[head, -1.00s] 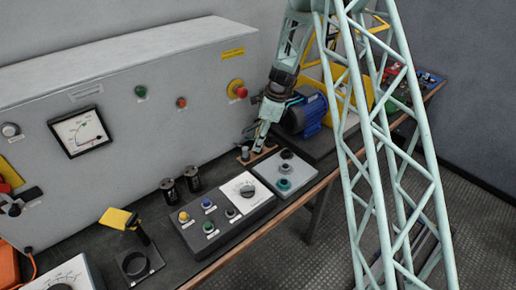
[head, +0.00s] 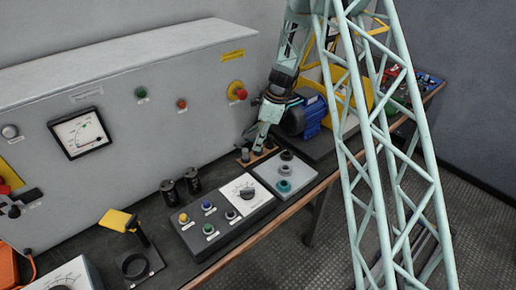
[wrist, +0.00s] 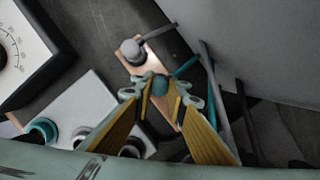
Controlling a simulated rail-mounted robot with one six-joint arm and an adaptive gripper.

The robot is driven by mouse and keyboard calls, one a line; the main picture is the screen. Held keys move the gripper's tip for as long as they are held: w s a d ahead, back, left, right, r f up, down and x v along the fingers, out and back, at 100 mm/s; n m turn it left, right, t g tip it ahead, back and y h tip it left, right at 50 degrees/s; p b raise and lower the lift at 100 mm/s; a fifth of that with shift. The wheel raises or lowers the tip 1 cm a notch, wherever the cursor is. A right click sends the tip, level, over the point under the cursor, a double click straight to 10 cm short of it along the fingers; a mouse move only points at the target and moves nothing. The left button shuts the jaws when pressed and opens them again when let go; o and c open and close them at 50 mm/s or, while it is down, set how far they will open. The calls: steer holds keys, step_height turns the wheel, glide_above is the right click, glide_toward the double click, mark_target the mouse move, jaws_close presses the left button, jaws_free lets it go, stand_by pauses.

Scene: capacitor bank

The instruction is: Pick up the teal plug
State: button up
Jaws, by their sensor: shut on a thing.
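The teal plug (wrist: 159,86) shows in the wrist view between the tips of my gripper (wrist: 160,92). My gripper is shut on it. A teal lead (wrist: 185,67) runs from beside the plug toward the upper right. The plug is over a copper-coloured strip (wrist: 128,61), which also carries a grey post (wrist: 133,50). I cannot tell whether the plug touches the strip. In the head view my gripper (head: 259,149) points down at the strip, behind the grey socket panel (head: 267,172), and hides the plug.
The panel carries a teal-ringed socket (head: 284,186) and a dark socket (head: 286,155). A dial box (head: 245,194) stands left of it. The grey cabinet (head: 150,100) rises behind my gripper. A blue motor (head: 306,117) stands close on the right. The bench's front edge is wooden.

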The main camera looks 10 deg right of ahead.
steer(key=shift+r, duration=0.2)
steer(key=shift+r+p, duration=0.8)
steer(key=shift+r, duration=0.9)
steer(key=s, duration=0.5)
steer(key=s+r, duration=0.1)
steer(key=s, duration=0.4)
steer(key=s+p, duration=0.1)
steer(key=s, duration=0.5)
steer(key=shift+a+r, duration=0.15)
steer(key=shift+a, duration=0.1)
steer(key=shift+r+p, duration=0.1)
steer(key=shift+p, duration=0.25)
